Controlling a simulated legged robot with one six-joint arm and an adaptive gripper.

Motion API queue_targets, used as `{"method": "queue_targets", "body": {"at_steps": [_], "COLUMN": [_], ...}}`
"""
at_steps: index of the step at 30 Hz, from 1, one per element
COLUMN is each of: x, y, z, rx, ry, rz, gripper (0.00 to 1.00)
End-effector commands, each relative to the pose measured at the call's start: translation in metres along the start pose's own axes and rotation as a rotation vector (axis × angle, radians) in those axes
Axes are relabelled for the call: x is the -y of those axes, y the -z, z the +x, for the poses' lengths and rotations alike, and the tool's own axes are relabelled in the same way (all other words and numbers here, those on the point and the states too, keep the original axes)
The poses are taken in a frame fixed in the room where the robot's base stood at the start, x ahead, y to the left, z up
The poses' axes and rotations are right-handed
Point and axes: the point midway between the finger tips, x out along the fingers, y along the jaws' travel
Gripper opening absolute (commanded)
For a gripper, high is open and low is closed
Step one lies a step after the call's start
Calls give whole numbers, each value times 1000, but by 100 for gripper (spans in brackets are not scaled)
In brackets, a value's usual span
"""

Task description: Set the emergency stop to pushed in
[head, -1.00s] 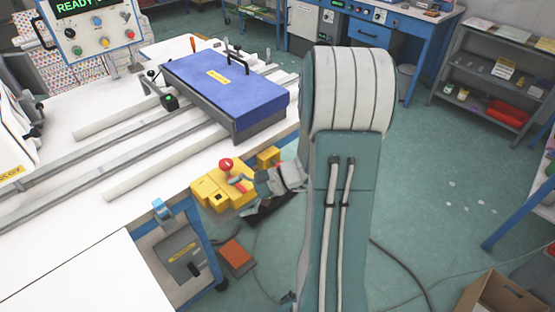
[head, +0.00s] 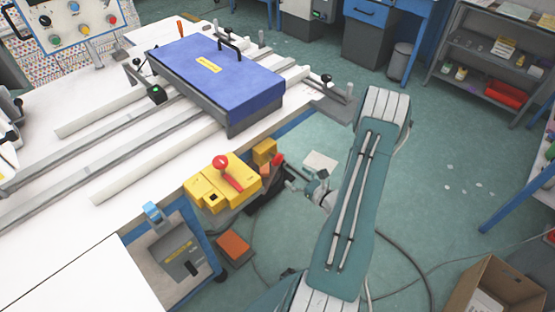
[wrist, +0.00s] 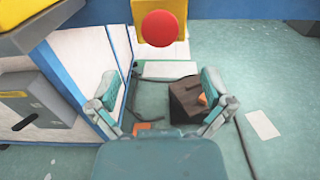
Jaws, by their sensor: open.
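The emergency stop appears as a red round button (wrist: 160,28) in front of a yellow box (wrist: 178,8) at the top middle of the wrist view. In the head view the small yellow box (head: 264,150) is at the bench's front edge, with a red patch (head: 277,173) below it, partly hidden by my gripper. My gripper (wrist: 161,82) is open and empty, its two fingers spread below the button in the wrist picture. In the head view my gripper (head: 287,176) is just right of the red patch. I cannot tell whether the button is pushed in.
A larger yellow box (head: 238,191) with a red knob and red lever stands close by on the left. A blue-topped block (head: 195,75) lies on the rails of the white bench. A grey box (head: 178,255) hangs on the bench front.

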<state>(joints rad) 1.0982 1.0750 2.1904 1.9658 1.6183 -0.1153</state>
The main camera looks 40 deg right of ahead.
Motion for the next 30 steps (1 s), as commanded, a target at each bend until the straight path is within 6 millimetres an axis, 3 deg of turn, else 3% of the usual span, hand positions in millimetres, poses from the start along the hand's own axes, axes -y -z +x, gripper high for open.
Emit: {"method": "queue_targets", "body": {"at_steps": [12,18,25,26,30], "x": [1,1,1,1,1], "y": [0,0,0,0,0], "z": [74,87,88,88,88], "rx": [1,0,0,0,0], "ry": [-6,-3,-2,-3,-3], "rz": [0,1,1,1,1], "gripper": [100,100,100,96,33]}}
